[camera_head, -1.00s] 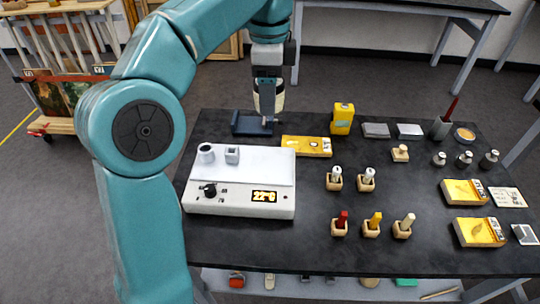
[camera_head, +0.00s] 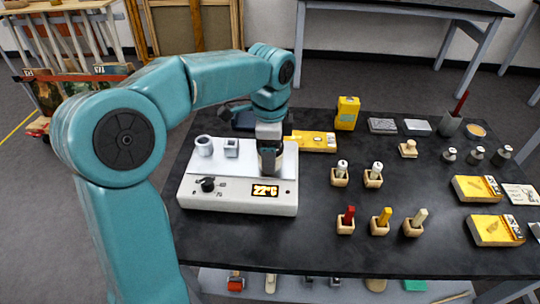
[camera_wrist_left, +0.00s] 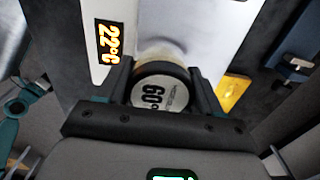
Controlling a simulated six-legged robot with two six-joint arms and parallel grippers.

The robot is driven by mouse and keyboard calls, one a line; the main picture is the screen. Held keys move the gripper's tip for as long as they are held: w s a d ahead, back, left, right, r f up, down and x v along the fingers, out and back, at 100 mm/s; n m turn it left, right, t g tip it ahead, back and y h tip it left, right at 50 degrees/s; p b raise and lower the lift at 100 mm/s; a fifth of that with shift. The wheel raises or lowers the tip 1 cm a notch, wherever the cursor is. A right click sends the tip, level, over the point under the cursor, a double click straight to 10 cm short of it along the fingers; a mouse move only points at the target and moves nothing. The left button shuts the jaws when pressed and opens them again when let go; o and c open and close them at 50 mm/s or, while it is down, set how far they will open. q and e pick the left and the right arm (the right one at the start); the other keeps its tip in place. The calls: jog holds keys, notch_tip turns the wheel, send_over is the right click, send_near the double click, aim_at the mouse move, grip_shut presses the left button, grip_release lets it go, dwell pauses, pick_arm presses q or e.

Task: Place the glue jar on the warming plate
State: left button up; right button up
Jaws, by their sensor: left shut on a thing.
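The warming plate (camera_head: 240,201) is a white box with a dark knob and a display reading 22°C; it also shows in the left wrist view (camera_wrist_left: 195,25). My left gripper (camera_head: 269,165) is over the right part of its top. In the left wrist view the gripper (camera_wrist_left: 160,88) is shut on the glue jar (camera_wrist_left: 158,93), whose round dark-rimmed lid reads 60°. In the head view the jar is mostly hidden by the gripper. I cannot tell whether the jar touches the plate. My right gripper is not in view.

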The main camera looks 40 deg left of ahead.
pick_arm(q)
jog(key=shift+f, duration=0.45)
jog(key=shift+f, duration=0.1)
jog(key=o, duration=1.2)
jog(key=shift+r, duration=0.3)
notch_tip(320, 180, up, 12)
jog(key=p, duration=0.2)
jog(key=shift+f+p, duration=0.15)
jog(key=shift+p, duration=0.25)
